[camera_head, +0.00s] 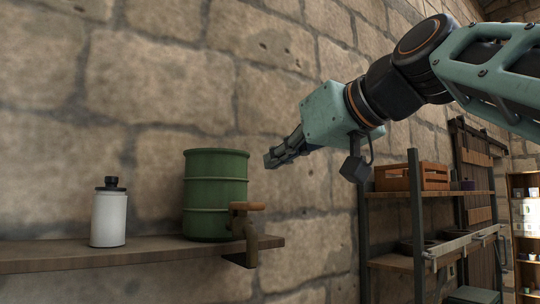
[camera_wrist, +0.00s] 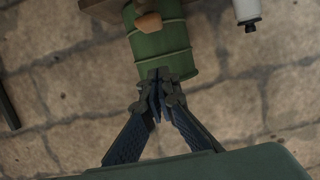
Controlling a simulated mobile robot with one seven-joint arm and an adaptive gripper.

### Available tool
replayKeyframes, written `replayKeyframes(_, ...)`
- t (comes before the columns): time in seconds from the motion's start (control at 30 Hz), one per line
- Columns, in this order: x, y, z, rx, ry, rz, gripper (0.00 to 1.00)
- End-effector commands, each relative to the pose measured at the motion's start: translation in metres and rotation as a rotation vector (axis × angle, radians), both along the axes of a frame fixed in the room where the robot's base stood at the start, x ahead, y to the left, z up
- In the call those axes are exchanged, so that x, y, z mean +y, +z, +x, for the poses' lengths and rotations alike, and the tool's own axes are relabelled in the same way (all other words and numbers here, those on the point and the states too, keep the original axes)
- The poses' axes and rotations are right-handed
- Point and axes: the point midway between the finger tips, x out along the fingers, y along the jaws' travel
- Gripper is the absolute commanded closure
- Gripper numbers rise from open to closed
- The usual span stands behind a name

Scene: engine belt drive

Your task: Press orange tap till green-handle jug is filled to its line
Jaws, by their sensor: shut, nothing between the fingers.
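A brown-orange tap (camera_head: 246,208) with a crosswise handle and a downward spout is on the lower right side of a green barrel (camera_head: 215,190). The barrel stands upright at the right end of a wooden shelf (camera_head: 140,252). In the wrist view, the barrel (camera_wrist: 165,45) and part of the tap (camera_wrist: 148,22) show beyond the fingers. My gripper (camera_head: 270,161) is shut and empty. In the head view it appears to the upper right of the tap, apart from it. It also shows in the wrist view (camera_wrist: 160,78). I see no green-handle jug in either view.
A white bottle (camera_head: 108,216) with a black cap stands left of the barrel. A rack at right holds an orange crate (camera_head: 412,177). The stone wall (camera_head: 150,80) runs behind the shelf. Open space lies right of the shelf end.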

Motion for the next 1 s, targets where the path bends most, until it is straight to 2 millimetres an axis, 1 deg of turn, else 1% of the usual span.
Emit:
replayKeyframes(0.03,0.007,-0.002,0.010,0.004,0.002,-0.002,1.00)
replayKeyframes(0.1,0.016,-0.006,0.022,0.004,0.003,-0.002,1.00)
replayKeyframes(0.27,0.035,-0.014,0.050,0.003,0.002,-0.003,1.00)
replayKeyframes(0.3,0.032,-0.022,0.047,0.001,0.001,0.000,1.00)
replayKeyframes(0.4,0.032,-0.035,0.046,0.000,0.001,0.000,1.00)
replayKeyframes(0.6,0.032,-0.050,0.046,0.000,0.001,0.000,1.00)
replayKeyframes(0.73,0.032,-0.053,0.046,-0.001,0.001,0.000,1.00)
replayKeyframes(1.0,0.032,-0.054,0.046,-0.001,0.000,0.000,1.00)
